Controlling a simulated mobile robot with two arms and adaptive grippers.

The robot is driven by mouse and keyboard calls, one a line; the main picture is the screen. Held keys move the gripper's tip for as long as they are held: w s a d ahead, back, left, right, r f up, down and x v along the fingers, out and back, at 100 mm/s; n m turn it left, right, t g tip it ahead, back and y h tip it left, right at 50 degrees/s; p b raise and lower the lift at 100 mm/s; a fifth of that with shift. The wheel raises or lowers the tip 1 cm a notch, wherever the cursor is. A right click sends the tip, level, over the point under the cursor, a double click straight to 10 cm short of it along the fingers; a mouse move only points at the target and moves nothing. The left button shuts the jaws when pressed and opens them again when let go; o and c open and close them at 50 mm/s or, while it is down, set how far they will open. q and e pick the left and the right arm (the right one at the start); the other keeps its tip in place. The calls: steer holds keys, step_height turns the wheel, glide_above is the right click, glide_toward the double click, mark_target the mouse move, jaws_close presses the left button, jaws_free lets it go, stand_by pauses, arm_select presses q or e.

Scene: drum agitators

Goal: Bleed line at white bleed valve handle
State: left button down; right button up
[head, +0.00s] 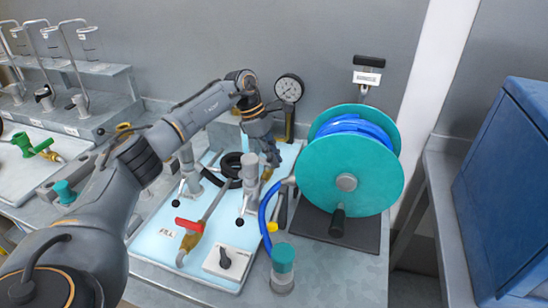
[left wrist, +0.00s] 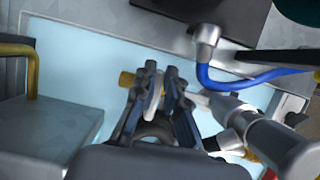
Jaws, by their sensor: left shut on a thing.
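My left arm reaches in from the left in the head view, and my left gripper (head: 270,158) points down over the light blue panel (head: 155,222), below the pressure gauge (head: 289,88). In the left wrist view the gripper (left wrist: 160,72) is shut on a white handle (left wrist: 153,94), which shows between its two dark fingers. A brass-yellow fitting (left wrist: 127,79) sticks out beside the fingers on the left. The handle is hidden behind the gripper in the head view. My right gripper is not in view.
A teal reel (head: 345,178) with blue hose stands right of the panel. A red-handled valve (head: 188,223), a knob box (head: 228,262) and a teal-capped post (head: 283,258) are nearer. Grey pipes run beside the gripper. A blue cabinet (head: 510,190) stands far right.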

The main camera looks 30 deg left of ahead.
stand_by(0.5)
arm_select(q)
steer(key=c, duration=1.4)
jaws_free()
steer(key=shift+a+r, duration=0.1)
steer(key=shift+r, duration=0.05)
steer(key=v, duration=1.1)
steer(key=shift+a+r, duration=0.15)
steer(key=shift+r, duration=0.25)
